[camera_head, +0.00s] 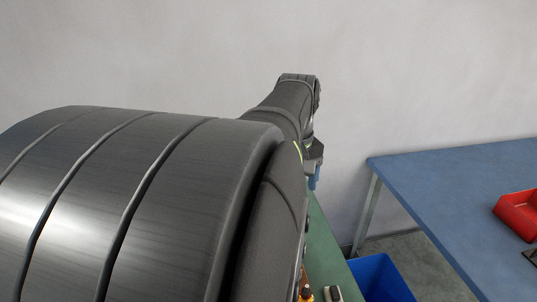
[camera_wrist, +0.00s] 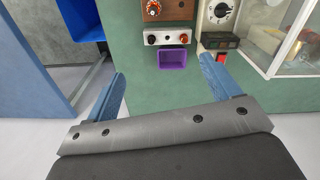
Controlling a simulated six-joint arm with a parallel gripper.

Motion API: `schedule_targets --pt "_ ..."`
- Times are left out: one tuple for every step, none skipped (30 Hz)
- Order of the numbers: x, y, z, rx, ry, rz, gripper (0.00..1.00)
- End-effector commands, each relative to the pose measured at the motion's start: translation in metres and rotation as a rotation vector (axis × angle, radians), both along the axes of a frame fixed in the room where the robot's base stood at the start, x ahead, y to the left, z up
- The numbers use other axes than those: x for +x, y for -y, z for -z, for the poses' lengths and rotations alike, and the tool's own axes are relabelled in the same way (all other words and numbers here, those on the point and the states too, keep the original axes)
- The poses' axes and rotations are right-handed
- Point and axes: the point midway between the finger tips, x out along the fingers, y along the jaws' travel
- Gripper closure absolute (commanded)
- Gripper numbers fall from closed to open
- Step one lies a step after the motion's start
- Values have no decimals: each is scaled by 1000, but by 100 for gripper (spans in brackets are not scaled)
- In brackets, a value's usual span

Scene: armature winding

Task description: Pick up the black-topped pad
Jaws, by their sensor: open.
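My gripper (camera_wrist: 163,70) shows in the wrist view with its two blue fingers spread wide apart and nothing between them. It hangs above the green bench. In the head view only a bit of a blue finger of my gripper (camera_head: 314,181) shows past my arm. I cannot surely pick out the black-topped pad. A small block with a dark top (camera_wrist: 219,41) lies by the right fingertip in the wrist view, and I cannot tell whether it is the pad. My arm hides most of the bench in the head view.
A blue table (camera_head: 440,190) holds a red tray (camera_head: 517,214).

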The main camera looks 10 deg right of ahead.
Motion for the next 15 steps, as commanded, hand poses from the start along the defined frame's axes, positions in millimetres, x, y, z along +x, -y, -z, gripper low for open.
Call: schedule_targets --pt "-1 1 3 -4 -3 25 18" --pt "-2 2 5 -10 -4 49 18" --pt "-4 3 10 -18 -6 93 18" --pt "-5 4 13 -27 -9 132 18" --pt "-7 6 17 -37 -10 179 18" --pt "-10 8 24 -52 -11 248 18" --pt "-12 10 28 -65 -12 303 18" --pt "-14 12 34 -78 -11 360 18" --pt "-17 15 40 -96 -8 436 18" --pt "-19 16 45 -108 -6 493 18" --pt "-21 18 50 -122 -1 548 18" --pt "-25 20 57 -137 4 624 18" --pt "-27 22 61 -151 11 678 18" --pt "-30 23 66 -162 17 733 18" --pt "-33 26 72 -178 29 805 18"
